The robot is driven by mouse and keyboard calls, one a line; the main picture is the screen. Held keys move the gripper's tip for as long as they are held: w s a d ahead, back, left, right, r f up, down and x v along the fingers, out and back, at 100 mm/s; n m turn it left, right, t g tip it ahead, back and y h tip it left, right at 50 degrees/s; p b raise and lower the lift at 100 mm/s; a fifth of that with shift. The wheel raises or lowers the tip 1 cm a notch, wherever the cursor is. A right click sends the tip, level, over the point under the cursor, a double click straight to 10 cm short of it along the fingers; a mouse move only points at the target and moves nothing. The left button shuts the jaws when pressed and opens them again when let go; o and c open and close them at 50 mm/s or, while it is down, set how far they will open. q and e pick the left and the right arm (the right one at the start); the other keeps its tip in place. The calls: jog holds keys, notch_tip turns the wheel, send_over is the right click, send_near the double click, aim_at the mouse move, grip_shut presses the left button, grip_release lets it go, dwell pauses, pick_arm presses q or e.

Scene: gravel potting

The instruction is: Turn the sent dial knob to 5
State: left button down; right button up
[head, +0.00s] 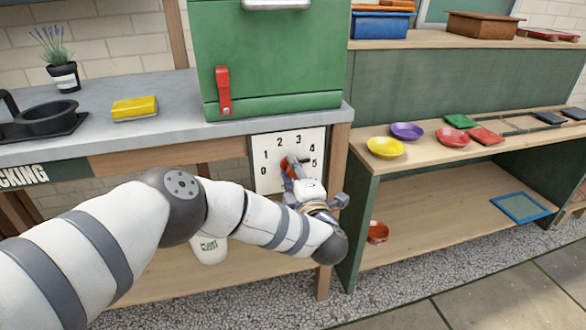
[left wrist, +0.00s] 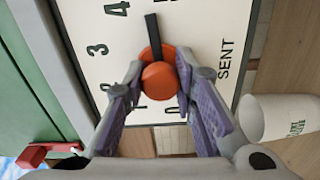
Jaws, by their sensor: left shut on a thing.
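The white dial panel (head: 270,145) is marked 0 to 5 and sits under the counter, left of a wooden post. The left wrist view shows the panel (left wrist: 195,30) turned sideways, with the word SENT beside the dial. My left gripper (head: 292,170) reaches the panel from the front. In the left wrist view my left gripper (left wrist: 160,78) has its purple-padded fingers on both sides of the orange knob (left wrist: 160,80). The black pointer (left wrist: 152,35) points toward the panel's right side, between 4 and 5 or near 5; the 5 is outside the wrist view.
A green cabinet (head: 265,60) with a red handle (head: 223,90) stands above the panel. A white cup (head: 207,247) is below my arm. Yellow (head: 385,147) and purple (head: 407,131) dishes are on the right shelf. The wooden post (head: 335,165) is close to my gripper.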

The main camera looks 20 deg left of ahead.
pick_arm(q)
jog(key=shift+m+p, duration=0.35)
jog(key=shift+m, duration=1.05)
jog(key=c, duration=1.3)
grip_release()
jog(key=v, duration=1.2)
